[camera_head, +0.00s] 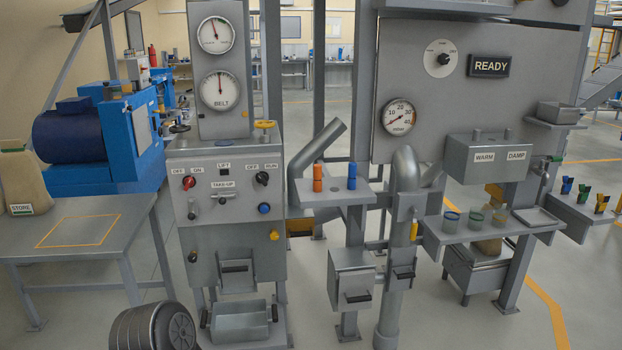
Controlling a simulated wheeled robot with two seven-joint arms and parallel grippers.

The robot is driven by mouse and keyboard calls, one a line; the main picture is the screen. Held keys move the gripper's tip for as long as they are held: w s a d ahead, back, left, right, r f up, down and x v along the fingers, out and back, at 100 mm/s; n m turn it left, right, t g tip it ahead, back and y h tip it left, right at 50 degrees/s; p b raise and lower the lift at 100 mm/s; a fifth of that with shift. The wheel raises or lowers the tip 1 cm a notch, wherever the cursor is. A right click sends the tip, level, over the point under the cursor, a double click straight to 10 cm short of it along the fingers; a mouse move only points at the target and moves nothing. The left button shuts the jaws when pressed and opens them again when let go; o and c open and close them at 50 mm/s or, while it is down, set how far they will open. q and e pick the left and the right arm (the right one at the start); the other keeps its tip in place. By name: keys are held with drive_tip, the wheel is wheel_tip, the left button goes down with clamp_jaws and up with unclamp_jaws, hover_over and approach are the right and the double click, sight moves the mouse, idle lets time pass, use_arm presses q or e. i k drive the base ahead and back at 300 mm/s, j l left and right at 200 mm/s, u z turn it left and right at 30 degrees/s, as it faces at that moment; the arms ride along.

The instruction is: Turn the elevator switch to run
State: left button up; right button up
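The grey control cabinet (230,215) stands left of centre. On its sloped panel, a black rotary knob (262,178) sits under the labels OFF and RUN; I take it for the elevator switch. Its pointer is too small to read with certainty. A red knob (189,182) sits under OFF and ON at the panel's left. Between them is a label LIFT with a small part below it, and a TAKE-UP label above a small handle. Neither of my grippers shows in this view, and nothing covers the black knob.
A blue button (264,209) is below the knob. A shelf (335,195) with orange and blue cylinders stands close to the right. A table (80,235) with a sack is at left.

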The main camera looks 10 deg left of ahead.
sight(262, 178)
drive_tip(key=i+j+z, duration=0.3)
drive_tip(key=i+j, duration=0.15)
drive_tip(key=i, duration=0.2)
drive_tip(key=i+j+z, duration=0.25)
drive_tip(key=i+j, duration=0.3)
drive_tip(key=j, duration=0.05)
